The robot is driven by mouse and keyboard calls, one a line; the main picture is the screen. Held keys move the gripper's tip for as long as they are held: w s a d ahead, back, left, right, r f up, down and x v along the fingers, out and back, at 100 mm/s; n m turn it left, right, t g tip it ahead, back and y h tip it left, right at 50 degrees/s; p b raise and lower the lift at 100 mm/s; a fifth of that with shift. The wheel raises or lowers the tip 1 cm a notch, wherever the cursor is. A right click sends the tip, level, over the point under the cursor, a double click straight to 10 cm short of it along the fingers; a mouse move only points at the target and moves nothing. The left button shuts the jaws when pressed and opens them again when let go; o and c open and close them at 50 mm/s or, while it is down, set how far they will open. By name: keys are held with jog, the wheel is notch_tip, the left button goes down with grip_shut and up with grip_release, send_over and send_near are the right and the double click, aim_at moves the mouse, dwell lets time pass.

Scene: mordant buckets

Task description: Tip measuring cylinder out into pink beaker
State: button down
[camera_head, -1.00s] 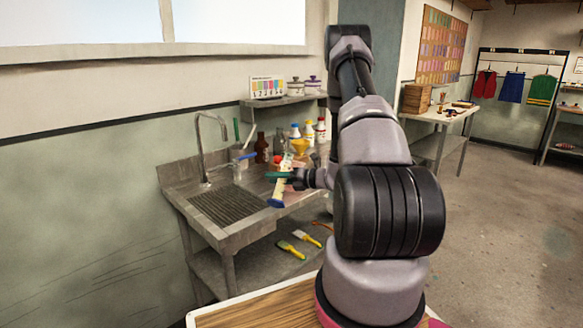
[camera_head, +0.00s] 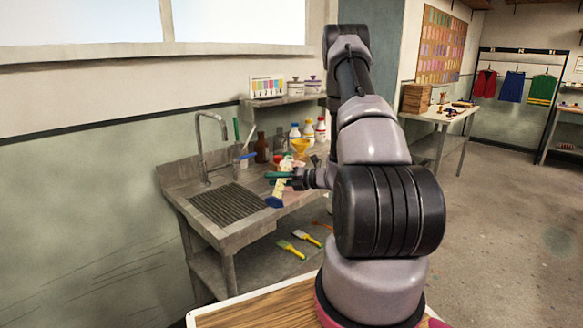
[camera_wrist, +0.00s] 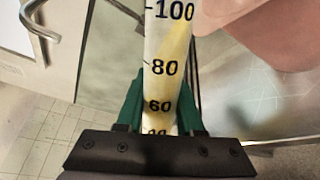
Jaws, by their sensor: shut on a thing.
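My gripper (camera_head: 280,175) has green fingers and is shut on the measuring cylinder (camera_head: 282,187), over the front of the sink bench. The cylinder is tilted, its blue base low toward the left and its upper part leaning up to the right. In the wrist view the cylinder (camera_wrist: 165,60) stands between the green fingers (camera_wrist: 160,108), with black marks 60, 80 and 100 and pale yellow inside. A pink surface, seemingly the pink beaker (camera_wrist: 245,22), fills the top right there, close beside the cylinder's upper part. The cylinder's mouth is out of view, and I cannot tell whether anything pours.
The metal sink bench (camera_head: 238,232) has a ribbed drainer (camera_head: 228,205) and a tap (camera_head: 199,145). A yellow funnel (camera_head: 300,146), a brown bottle (camera_head: 261,148) and white bottles (camera_head: 320,130) stand behind my gripper. Brushes (camera_head: 292,249) lie on the lower shelf.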

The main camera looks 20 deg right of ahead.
jog(key=shift+s+a+r+m, duration=0.15)
jog(key=shift+r+m, duration=0.55)
jog(key=shift+r, duration=0.05)
dwell(0.4)
jog(key=shift+w+d+r+m+g, duration=0.15)
jog(key=shift+w+r+m+g, duration=0.05)
jog(key=shift+r+m, duration=0.2)
jog(key=shift+w+d+r+m+g, duration=0.1)
jog(key=shift+w+r+m+g, duration=0.1)
jog(key=shift+r+m, duration=0.15)
dwell(0.4)
jog(key=shift+r+m+g+y+p, duration=0.35)
jog(key=shift+r+m+y, duration=0.15)
jog(key=shift+r+m, duration=0.6)
dwell(1.8)
